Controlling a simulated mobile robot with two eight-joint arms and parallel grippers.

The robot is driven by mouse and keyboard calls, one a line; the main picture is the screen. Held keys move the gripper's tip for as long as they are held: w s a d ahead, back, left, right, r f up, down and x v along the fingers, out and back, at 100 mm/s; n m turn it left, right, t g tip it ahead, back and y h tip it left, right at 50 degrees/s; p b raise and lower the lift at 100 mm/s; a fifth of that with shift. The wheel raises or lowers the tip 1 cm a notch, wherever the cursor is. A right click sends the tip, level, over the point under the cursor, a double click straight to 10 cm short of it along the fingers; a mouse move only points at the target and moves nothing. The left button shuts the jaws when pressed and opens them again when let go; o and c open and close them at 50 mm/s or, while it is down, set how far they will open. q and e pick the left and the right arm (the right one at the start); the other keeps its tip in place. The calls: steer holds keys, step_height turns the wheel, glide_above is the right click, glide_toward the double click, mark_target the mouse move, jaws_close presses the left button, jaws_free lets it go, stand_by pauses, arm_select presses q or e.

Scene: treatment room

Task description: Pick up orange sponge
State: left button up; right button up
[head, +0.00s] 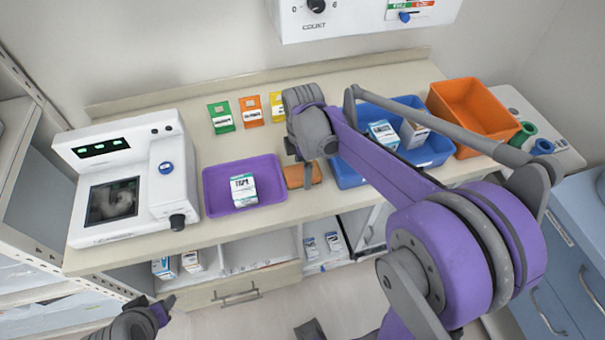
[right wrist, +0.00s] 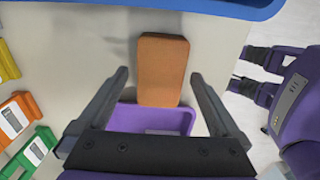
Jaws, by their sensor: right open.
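The orange sponge (head: 303,175) lies flat on the counter, between the purple tray and the blue bin, partly hidden by my right gripper in the head view. In the right wrist view the sponge (right wrist: 163,70) is a brown-orange block ahead of and between the open fingers. My right gripper (right wrist: 160,85) is open and empty, pointing down above the sponge; in the head view it (head: 308,180) shows side-on at the sponge. My left gripper (head: 163,305) is low at the bottom left, away from the counter; its jaw state is unclear.
A purple tray (head: 213,205) with a white-teal box (head: 244,190) sits left of the sponge. A blue bin (head: 347,178) with boxes is close on its right, with an orange bin (head: 470,100) beyond. A white machine (head: 120,215) stands at left. Colored packets (head: 251,111) lie behind.

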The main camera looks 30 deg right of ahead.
steer(key=shift+f, duration=0.8)
steer(key=c, duration=1.4)
step_height(320, 180, up, 10)
steer(key=shift+r+p, duration=0.1)
steer(key=shift+p, duration=0.2)
steer(key=o, duration=0.7)
steer(key=c, duration=0.5)
steer(key=shift+s, duration=0.1)
